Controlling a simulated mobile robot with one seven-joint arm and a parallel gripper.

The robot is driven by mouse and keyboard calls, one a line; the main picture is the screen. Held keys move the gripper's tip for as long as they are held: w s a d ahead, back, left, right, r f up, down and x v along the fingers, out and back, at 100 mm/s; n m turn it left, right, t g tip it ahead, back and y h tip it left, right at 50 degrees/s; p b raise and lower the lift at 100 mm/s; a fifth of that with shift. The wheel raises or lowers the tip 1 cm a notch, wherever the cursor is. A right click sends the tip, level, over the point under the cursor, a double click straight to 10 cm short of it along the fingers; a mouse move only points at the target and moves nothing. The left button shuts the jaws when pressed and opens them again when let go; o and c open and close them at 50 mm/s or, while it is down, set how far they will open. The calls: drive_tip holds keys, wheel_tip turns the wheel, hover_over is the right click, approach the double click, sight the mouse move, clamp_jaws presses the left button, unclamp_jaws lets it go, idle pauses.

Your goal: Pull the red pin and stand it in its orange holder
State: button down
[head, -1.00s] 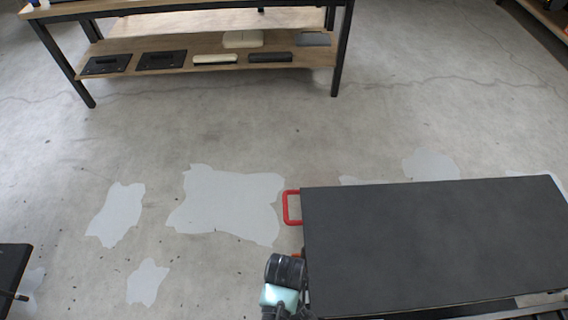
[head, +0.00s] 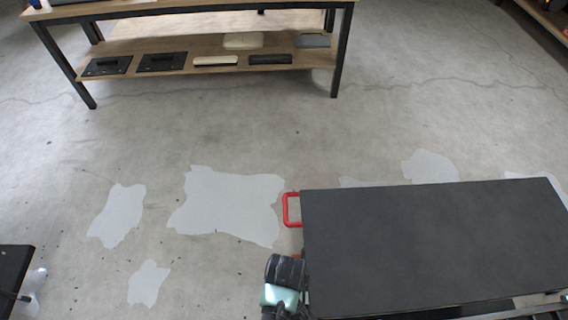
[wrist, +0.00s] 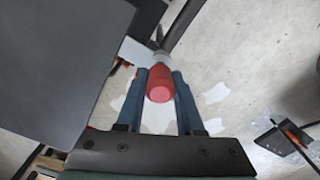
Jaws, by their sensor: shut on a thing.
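In the wrist view my gripper (wrist: 159,78) is shut on the red pin (wrist: 160,88), with one dark finger on each side of its rounded red head. A grey part shows just beyond the head. I cannot tell whether the pin is seated in something or free. A small orange-red piece (wrist: 115,66) shows left of the fingers, beside the dark cart; it may be the orange holder, but most of it is hidden. In the head view my wrist is at the cart's left edge, and the pin cannot be seen there.
A workbench with a lower shelf (head: 210,62) stands at the back. A dark object (head: 14,285) is at lower left. The floor between is clear.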

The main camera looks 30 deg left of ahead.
drive_tip(key=shift+r+p, duration=2.1)
drive_tip(key=shift+p, duration=0.05)
